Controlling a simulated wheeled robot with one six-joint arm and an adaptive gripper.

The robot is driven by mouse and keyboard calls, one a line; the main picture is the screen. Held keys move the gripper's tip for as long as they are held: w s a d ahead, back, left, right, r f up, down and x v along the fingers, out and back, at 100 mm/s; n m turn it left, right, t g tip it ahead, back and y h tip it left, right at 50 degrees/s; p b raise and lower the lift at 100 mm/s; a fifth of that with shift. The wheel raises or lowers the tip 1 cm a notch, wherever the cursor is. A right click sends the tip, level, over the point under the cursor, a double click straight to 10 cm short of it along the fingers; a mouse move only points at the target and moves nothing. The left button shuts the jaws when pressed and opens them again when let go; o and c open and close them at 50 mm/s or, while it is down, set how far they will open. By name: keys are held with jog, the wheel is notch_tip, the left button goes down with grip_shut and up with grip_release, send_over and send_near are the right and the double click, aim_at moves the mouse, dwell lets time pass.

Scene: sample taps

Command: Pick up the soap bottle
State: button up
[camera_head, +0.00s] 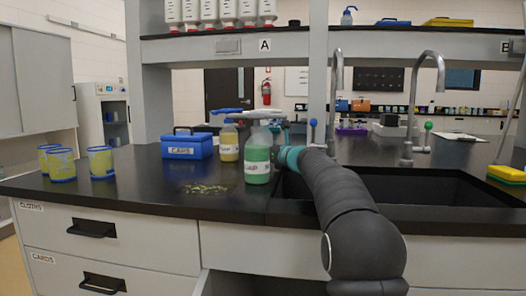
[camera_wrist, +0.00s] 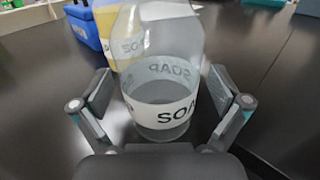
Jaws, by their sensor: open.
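The soap bottle (camera_head: 257,165) is a clear bottle of green liquid with a white label, standing upright on the black counter left of the sink. In the wrist view the soap bottle (camera_wrist: 160,60) fills the middle, its label reading SOAP. My gripper (camera_wrist: 161,106) is open, one finger on each side of the bottle's lower body, with gaps visible on both sides. In the head view my arm reaches the bottle from the right, and the fingers are mostly hidden there.
A yellow-liquid bottle (camera_head: 228,146) stands just behind the soap bottle, near a blue CARDS box (camera_head: 187,147). Green scraps (camera_head: 207,189) lie to the left. Yellowish cups (camera_head: 100,163) stand further left. The sink (camera_head: 430,187) and tall taps (camera_head: 424,105) are on the right.

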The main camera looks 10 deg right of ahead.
jog(key=c, duration=1.7)
jog(key=shift+r, duration=0.1)
jog(key=shift+c, duration=0.4)
